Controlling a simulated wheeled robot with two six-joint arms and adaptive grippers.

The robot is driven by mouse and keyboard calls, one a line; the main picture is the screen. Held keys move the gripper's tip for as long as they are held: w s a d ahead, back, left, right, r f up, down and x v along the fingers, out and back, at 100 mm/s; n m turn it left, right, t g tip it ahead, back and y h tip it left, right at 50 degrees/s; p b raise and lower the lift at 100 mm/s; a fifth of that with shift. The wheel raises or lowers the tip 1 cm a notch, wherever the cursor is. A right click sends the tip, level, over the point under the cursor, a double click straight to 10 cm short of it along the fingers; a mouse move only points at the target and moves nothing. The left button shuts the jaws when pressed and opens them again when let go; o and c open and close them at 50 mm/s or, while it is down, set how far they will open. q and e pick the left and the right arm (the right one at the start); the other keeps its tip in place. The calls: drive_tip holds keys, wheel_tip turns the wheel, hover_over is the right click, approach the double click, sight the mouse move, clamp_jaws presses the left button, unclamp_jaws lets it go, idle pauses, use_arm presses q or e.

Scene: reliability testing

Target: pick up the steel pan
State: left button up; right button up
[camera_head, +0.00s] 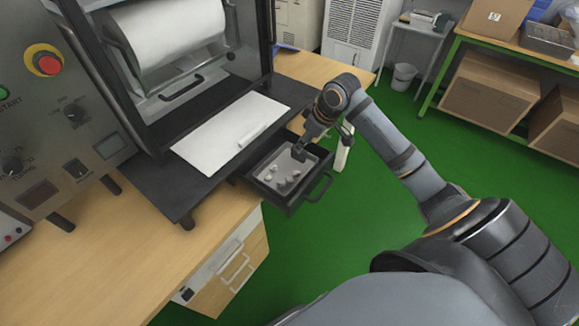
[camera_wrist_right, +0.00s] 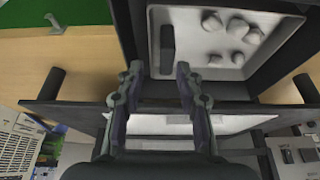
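The steel pan (camera_head: 268,173) is a shallow pale grey tray lying in a pulled-out black drawer (camera_head: 291,205). It holds several small whitish lumps, which also show in the right wrist view, where the pan (camera_wrist_right: 188,69) fills the upper middle and a dark bar lies along its left part. My right gripper (camera_head: 298,153) points down over the far side of the pan. I cannot tell whether the fingertips touch the pan. My left gripper is not in view.
The drawer sits under a black platform with a white sheet (camera_head: 230,133) on it, in front of a machine with a large white roll (camera_head: 170,35). The wooden bench (camera_head: 130,240) is clear at front left. Green floor (camera_head: 385,215) is open to the right.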

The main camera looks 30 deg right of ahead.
sight(286, 167)
drive_tip(key=x, duration=0.4)
drive_tip(key=shift+f, duration=0.35)
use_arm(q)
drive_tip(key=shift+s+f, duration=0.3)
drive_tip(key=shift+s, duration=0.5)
use_arm(e)
clamp_jaws()
